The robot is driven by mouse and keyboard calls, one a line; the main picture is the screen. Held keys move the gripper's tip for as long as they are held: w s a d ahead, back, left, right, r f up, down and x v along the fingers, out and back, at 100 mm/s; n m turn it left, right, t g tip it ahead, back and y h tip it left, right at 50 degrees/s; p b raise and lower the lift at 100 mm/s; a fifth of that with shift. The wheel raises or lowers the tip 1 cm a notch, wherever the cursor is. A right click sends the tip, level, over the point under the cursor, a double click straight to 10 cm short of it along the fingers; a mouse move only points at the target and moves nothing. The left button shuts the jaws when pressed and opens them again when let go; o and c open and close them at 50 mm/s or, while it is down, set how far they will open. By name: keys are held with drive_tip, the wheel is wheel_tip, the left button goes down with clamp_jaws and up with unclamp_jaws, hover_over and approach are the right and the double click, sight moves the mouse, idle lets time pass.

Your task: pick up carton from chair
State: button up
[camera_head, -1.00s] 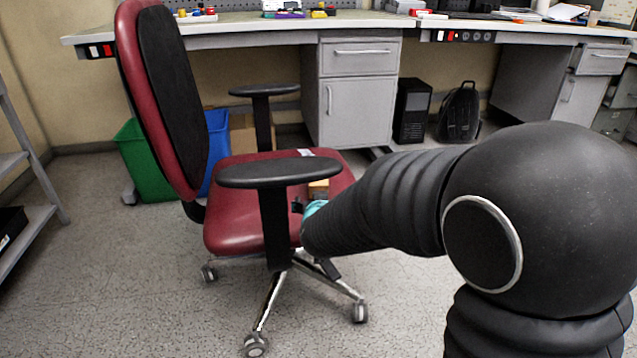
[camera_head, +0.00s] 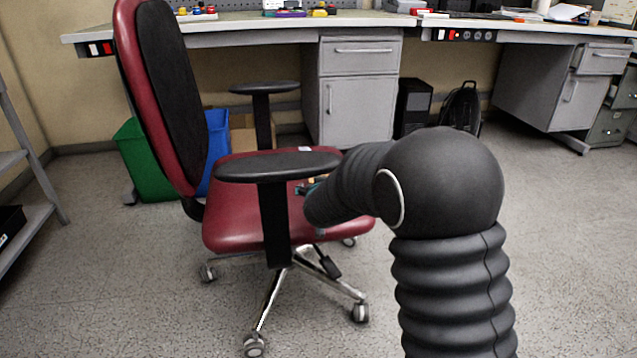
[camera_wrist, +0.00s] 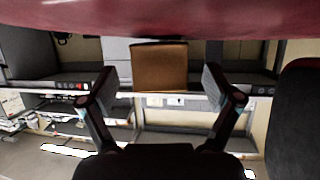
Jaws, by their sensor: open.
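A brown carton (camera_wrist: 160,67) stands on the red chair seat (camera_head: 240,225). The wrist view is upside down, with the seat (camera_wrist: 150,16) along its top and the carton hanging from it in the picture. My gripper (camera_wrist: 159,80) is open, one finger to each side of the carton in that view, with gaps on both sides. It looks empty; I cannot tell whether the fingertips reach alongside the carton or stop short of it. In the head view, my arm and the chair's armrest hide most of the gripper and carton.
The chair's near armrest (camera_head: 278,166) stands close beside my arm, and its far armrest (camera_head: 264,88) is behind. The chair backrest (camera_head: 165,95) rises at left. A workbench with a grey cabinet (camera_head: 358,95) stands behind. The floor at right is clear.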

drive_tip(key=shift+w+a+f, duration=0.1)
drive_tip(key=shift+w+f, duration=0.15)
drive_tip(key=shift+w, duration=0.35)
drive_tip(key=c, duration=1)
drive_tip(key=shift+r, duration=0.15)
